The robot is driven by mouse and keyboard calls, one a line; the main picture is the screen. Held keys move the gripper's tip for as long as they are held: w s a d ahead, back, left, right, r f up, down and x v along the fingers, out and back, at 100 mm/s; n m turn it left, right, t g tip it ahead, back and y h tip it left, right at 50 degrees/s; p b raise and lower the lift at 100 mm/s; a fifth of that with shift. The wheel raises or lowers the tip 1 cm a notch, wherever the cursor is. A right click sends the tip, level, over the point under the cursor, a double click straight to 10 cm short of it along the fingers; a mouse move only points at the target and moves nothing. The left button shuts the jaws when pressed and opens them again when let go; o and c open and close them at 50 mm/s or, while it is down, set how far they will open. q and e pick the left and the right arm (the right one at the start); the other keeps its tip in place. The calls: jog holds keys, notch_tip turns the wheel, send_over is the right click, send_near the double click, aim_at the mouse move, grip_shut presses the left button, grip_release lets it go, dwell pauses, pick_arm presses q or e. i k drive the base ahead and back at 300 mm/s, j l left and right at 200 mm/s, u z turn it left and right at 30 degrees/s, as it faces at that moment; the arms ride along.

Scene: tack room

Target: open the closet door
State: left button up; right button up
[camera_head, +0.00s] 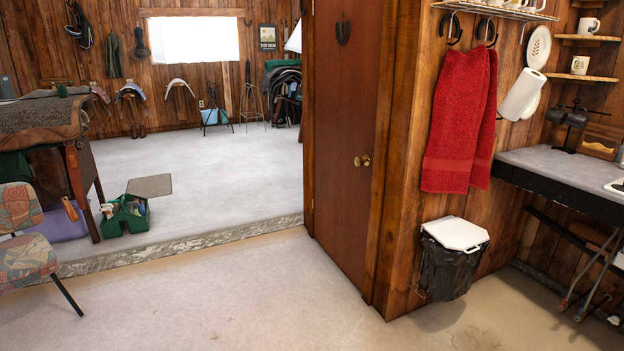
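A brown wooden door (343,150) stands in the wooden wall right of the middle of the head view. It looks shut in its frame. A small brass knob (362,160) sits at mid height near its right edge. A dark horseshoe-like ornament hangs high on the door. Neither of my grippers shows in this view.
A red towel (459,125) and a white-lidded bin with a black bag (454,262) are right of the door. A counter (570,172) stands at the far right. A chair (28,240) and a green caddy (124,217) are at left. The floor before the door is clear.

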aim_at(348, 34)
jog(key=i+j+u, duration=0.25)
jog(key=i, duration=0.9)
jog(key=i+u, duration=0.25)
jog(key=i, duration=0.9)
